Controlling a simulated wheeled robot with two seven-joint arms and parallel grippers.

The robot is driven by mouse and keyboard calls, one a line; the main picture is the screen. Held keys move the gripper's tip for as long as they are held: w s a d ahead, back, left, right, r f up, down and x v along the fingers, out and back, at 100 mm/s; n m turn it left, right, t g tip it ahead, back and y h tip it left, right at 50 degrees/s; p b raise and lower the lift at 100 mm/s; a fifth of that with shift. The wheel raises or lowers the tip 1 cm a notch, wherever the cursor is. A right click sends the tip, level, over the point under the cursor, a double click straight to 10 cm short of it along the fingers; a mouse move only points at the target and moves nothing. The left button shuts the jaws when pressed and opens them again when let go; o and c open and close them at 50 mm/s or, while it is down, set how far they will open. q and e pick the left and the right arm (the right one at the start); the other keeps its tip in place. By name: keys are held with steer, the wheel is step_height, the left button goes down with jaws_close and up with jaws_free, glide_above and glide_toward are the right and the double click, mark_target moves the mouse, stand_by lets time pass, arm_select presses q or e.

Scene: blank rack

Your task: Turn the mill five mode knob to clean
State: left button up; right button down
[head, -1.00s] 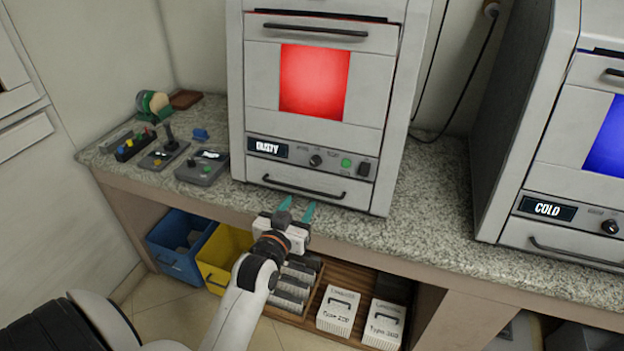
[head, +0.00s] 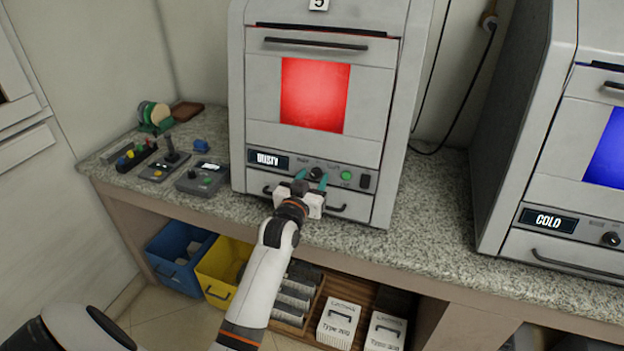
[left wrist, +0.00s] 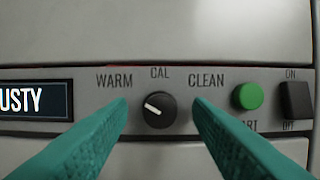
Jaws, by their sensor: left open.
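Mill five (head: 385,120) is a grey cabinet with a "5" label, a red lit window and a display (head: 268,160) reading DUSTY. Its black mode knob (left wrist: 159,109) sits below the marks WARM, CAL and CLEAN. The knob's white pointer line slants to the upper left, toward WARM. In the head view the knob (head: 316,173) shows just above my left gripper (head: 312,182). My left gripper is open. Its teal fingers (left wrist: 160,130) lie to either side of the knob in the left wrist view, with a gap on each side. My right gripper is not in view.
A green button (left wrist: 248,96) and a black ON/OFF switch (left wrist: 296,99) are right of the knob. A drawer handle (head: 350,210) is below the panel. A second mill (head: 510,130) reading COLD stands at right. Small control boxes (head: 202,178) are on the counter at left.

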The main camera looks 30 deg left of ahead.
arm_select(q)
steer(key=c, duration=1)
